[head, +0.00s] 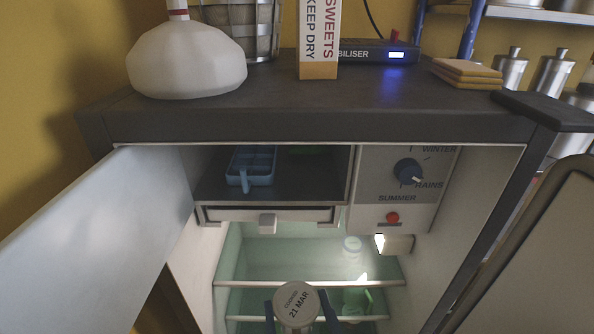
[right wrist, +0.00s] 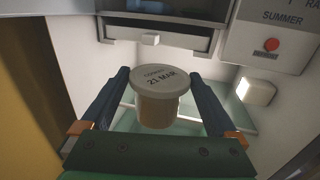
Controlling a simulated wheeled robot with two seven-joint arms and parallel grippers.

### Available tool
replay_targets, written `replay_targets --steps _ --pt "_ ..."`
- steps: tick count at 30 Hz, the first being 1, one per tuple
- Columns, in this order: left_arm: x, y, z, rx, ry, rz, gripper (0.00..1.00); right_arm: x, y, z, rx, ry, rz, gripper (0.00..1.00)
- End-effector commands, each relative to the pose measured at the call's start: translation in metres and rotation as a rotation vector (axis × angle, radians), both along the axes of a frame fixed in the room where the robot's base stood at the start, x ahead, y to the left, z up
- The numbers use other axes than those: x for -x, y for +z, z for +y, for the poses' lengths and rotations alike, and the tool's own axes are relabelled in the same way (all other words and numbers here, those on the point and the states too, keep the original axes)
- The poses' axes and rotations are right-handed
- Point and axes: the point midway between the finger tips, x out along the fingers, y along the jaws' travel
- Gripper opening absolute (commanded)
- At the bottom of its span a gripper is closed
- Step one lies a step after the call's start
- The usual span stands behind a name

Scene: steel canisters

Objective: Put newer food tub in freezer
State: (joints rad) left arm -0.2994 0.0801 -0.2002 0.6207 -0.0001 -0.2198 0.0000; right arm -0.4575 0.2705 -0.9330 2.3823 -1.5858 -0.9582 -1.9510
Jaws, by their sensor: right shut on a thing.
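A round tub (head: 298,301) with a pale lid reading "COOKED 21 MAR" is in front of the open fridge. My right gripper (head: 297,308) is shut on it, one dark finger on each side. In the right wrist view the tub (right wrist: 158,100) is upright between the fingers, below the freezer box. The freezer compartment (head: 215,190) is at the fridge's top left, its front open, with a blue ice tray (head: 252,165) inside on the left. My left gripper is not in view.
The fridge door (head: 95,240) stands open at the left. A control panel with a knob (head: 408,171) borders the freezer on the right. A lamp (head: 396,244) juts out below it. Wire-like shelf edges (head: 230,283) cross the fridge. Free floor shows right of the ice tray.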

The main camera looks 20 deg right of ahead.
Motion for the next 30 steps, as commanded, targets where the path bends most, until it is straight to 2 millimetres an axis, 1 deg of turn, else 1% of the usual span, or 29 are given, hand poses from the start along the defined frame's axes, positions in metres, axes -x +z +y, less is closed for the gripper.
replay_targets --steps 1,5,8,12,15,16,18,19,20,22,23,25,30 --pt "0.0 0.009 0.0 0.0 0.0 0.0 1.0 -0.004 0.014 -0.003 -0.002 -0.018 -0.01 0.26" --pt "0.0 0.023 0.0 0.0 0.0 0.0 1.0 -0.014 0.04 -0.013 -0.003 -0.075 -0.023 0.26" --pt "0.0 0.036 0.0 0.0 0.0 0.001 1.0 -0.022 0.065 -0.021 -0.005 -0.122 -0.029 0.26" --pt "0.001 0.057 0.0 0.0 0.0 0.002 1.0 -0.033 0.104 -0.031 -0.009 -0.181 -0.023 0.26" --pt "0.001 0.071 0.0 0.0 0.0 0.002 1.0 -0.039 0.13 -0.036 -0.01 -0.209 -0.01 0.26" --pt "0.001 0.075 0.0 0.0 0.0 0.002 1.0 -0.04 0.136 -0.036 -0.011 -0.214 -0.004 0.26" --pt "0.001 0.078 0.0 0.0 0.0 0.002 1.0 -0.043 0.144 -0.037 -0.007 -0.221 0.007 0.26" --pt "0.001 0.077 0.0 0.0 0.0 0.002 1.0 -0.045 0.145 -0.038 -0.007 -0.223 0.01 0.26" --pt "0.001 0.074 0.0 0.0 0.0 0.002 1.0 -0.048 0.144 -0.039 -0.005 -0.224 0.011 0.26" --pt "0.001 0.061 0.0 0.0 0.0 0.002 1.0 -0.062 0.14 -0.043 -0.004 -0.228 0.01 0.26" --pt "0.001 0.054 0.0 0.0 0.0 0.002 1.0 -0.071 0.138 -0.046 -0.005 -0.228 0.009 0.26" --pt "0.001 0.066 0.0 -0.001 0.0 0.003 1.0 -0.094 0.147 -0.053 0.005 -0.229 0.014 0.26" --pt "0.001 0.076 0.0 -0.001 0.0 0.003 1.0 -0.148 0.147 -0.069 0.003 -0.229 0.017 0.26"
